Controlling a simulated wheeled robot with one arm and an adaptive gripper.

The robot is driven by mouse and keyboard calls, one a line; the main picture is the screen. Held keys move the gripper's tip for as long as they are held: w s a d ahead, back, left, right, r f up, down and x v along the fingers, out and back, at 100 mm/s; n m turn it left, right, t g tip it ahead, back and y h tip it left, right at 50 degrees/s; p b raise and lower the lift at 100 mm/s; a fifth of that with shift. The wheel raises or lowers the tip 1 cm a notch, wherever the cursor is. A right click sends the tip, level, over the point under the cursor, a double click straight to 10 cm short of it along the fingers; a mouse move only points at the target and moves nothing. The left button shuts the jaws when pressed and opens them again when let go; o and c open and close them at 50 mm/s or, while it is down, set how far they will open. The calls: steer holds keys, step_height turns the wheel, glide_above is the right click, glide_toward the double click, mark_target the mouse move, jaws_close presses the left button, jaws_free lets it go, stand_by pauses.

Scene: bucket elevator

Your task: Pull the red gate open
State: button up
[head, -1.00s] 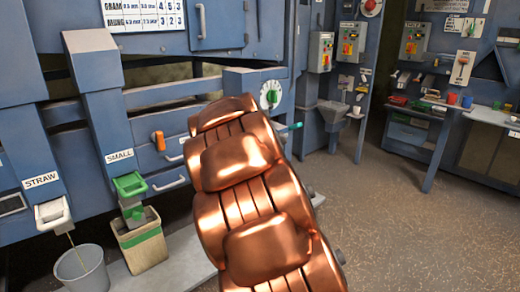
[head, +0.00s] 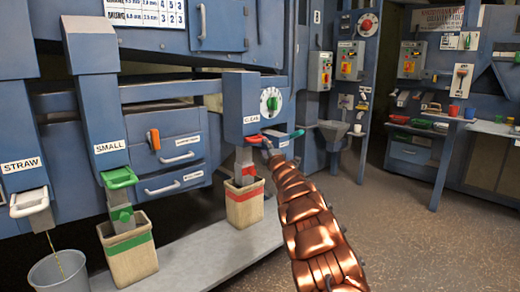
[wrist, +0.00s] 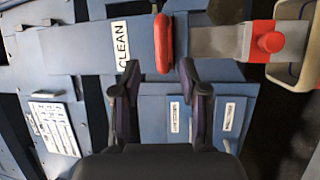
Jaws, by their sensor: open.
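The red gate (head: 254,139) is a red handle bar at the mouth of the spout labelled CLEAN. It also shows in the wrist view as a red bar (wrist: 164,43) just beyond the fingertips and roughly between them. My gripper (wrist: 158,74) is open, with one dark finger on each side and nothing held. In the head view, my copper-coloured arm reaches up to the gate from the lower right and its end partly hides the handle. I cannot tell whether a fingertip touches the bar.
Below the spout is a red clamp piece (head: 246,177) over a tan bin (head: 244,203) with a red band. A green lever (head: 298,134) juts out right of the gate. A green gate (head: 119,178) and the straw spout's white gate (head: 29,203) are left. Floor on the right is clear.

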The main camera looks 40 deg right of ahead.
mark_target(260, 141)
steer(key=p+x, duration=0.3)
steer(key=x, duration=0.3)
steer(key=shift+w+a+r, duration=0.1)
steer(key=shift+w+r, duration=0.05)
steer(key=shift+r, duration=0.05)
steer(key=shift+p+x, duration=0.75)
steer(key=shift+p, duration=0.25)
steer(key=shift+f, duration=0.2)
jaws_close()
stand_by(0.5)
